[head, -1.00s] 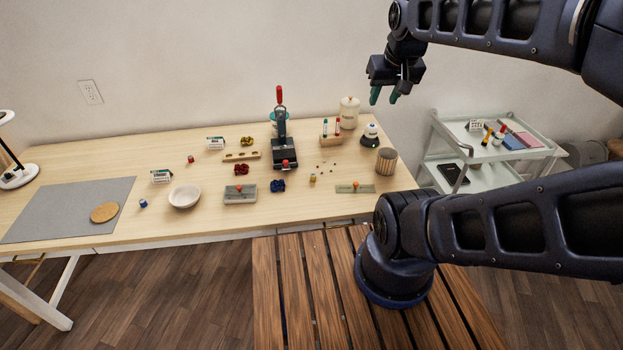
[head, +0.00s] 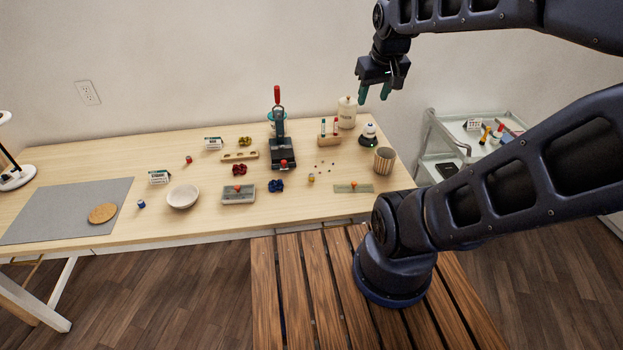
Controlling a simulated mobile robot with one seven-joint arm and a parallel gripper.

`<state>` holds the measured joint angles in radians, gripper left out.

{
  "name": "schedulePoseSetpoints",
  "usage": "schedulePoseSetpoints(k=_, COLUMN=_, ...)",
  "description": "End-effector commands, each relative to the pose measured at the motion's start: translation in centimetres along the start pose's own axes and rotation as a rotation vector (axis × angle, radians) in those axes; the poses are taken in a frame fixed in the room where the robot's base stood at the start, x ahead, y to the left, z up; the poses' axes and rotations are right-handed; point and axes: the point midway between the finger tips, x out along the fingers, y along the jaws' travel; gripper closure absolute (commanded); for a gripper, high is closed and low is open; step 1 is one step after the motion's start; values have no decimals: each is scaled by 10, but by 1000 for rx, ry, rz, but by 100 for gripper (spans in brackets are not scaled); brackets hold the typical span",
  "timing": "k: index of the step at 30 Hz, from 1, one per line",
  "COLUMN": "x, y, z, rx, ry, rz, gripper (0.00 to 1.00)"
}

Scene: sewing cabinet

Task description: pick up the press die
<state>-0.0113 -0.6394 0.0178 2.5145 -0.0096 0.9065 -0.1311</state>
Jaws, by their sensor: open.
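My gripper (head: 374,93) is open and empty, with teal fingertips pointing down, high above the back right of the table. I cannot tell for sure which piece is the press die. Small candidates are a red and white cylinder (head: 188,160), a blue one (head: 141,204) and a yellowish one (head: 311,177). A dark hand press (head: 283,153) with a red-tipped lever stands at the table's middle. The gripper touches none of these.
A white cart (head: 429,140) stands right.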

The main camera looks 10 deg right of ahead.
Motion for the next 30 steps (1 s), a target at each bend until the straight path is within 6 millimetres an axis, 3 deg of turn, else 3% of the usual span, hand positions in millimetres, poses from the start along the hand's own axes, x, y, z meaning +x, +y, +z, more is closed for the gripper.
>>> schedulePoseSetpoints(k=15, x=98, y=-19, z=-70, rx=-485, ry=-122, rz=-37, gripper=53)
schedulePoseSetpoints(k=30, x=216, y=-54, z=-106, rx=-955, ry=-204, rz=-139, gripper=53)
